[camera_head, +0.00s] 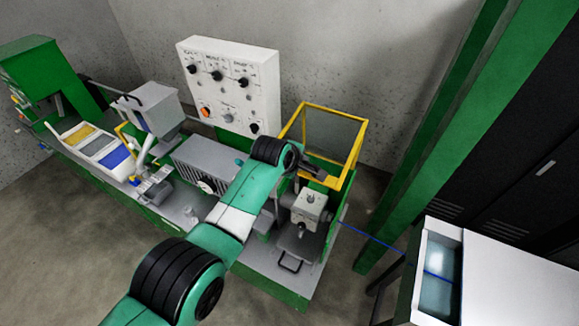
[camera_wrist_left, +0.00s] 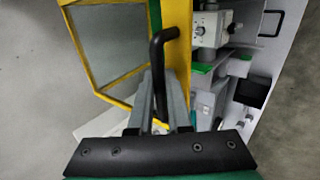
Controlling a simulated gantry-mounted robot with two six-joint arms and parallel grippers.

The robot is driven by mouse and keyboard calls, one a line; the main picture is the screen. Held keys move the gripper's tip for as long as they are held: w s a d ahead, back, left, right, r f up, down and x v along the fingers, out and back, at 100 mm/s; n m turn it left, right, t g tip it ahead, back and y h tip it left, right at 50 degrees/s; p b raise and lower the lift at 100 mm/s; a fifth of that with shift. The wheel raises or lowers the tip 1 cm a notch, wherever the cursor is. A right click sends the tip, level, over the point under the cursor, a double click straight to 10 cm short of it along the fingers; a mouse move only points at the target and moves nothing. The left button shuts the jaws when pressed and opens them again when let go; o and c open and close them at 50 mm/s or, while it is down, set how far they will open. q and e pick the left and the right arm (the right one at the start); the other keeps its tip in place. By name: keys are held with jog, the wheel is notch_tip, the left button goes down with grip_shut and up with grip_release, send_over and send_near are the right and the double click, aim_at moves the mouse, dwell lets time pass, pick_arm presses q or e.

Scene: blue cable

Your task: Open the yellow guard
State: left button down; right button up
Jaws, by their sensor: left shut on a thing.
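The yellow guard (camera_head: 363,140) is a yellow frame with see-through panels at the right end of the green machine. It stands above and behind the grey machine head (camera_head: 307,204). In the left wrist view the guard's yellow frame (camera_wrist_left: 87,62) and grey panel fill the upper left. My left gripper (camera_head: 313,173) is at the guard's lower front edge, its arm crossing the machine from below. In the left wrist view my left gripper (camera_wrist_left: 158,88) is shut on a bent black handle (camera_wrist_left: 163,40) beside the yellow frame. My right gripper is not in view.
A blue cable (camera_head: 372,238) runs from the machine to a tray (camera_head: 440,258) on the white table at right. A white control panel (camera_head: 228,88) with knobs stands behind the machine. A green post (camera_head: 440,130) rises right of the guard. Floor shows in front.

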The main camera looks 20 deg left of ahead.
pick_arm(q)
jog(key=shift+w+r, duration=0.15)
jog(key=shift+r, duration=0.3)
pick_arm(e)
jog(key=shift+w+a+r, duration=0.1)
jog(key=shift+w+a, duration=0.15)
pick_arm(q)
jog(key=shift+r, duration=0.1)
